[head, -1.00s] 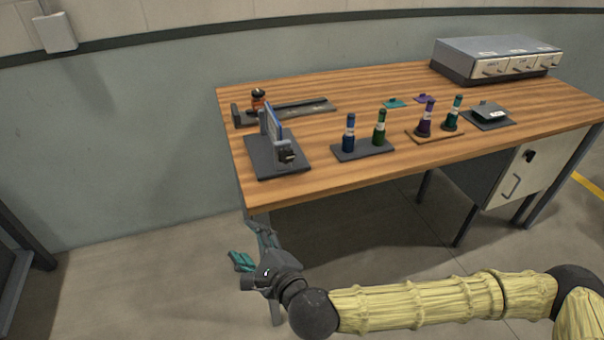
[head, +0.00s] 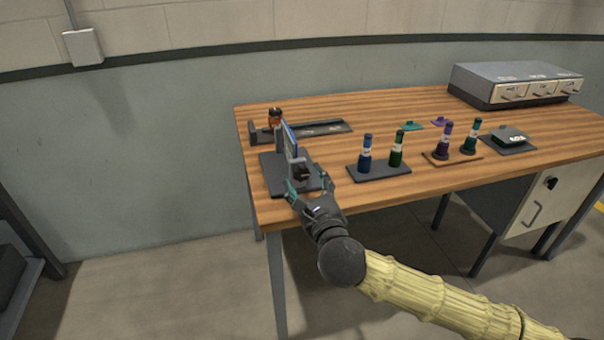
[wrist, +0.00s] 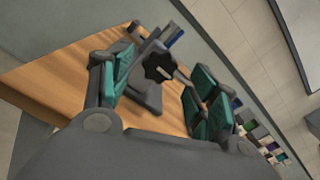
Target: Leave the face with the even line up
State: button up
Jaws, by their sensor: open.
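A dark stand with an upright panel (head: 290,139) edged in blue sits at the table's left front, on a dark base plate (head: 270,174). My gripper (head: 307,187) is at the stand's front side, near the table edge. In the wrist view its teal-padded fingers (wrist: 155,85) are apart, on either side of the knob. I cannot tell if they touch it. No line on a face can be made out.
Blue and green rollers (head: 366,153) stand on a dark plate to the right. Purple and teal rollers (head: 444,140) stand on a brown plate beyond. A dark rail tray (head: 320,130) with an orange-black item (head: 275,118) lies behind. A drawer box (head: 515,84) is at the back right.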

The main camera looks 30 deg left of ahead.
aim_at(302, 176)
jog(key=shift+x, duration=2.1)
jog(key=c, duration=1)
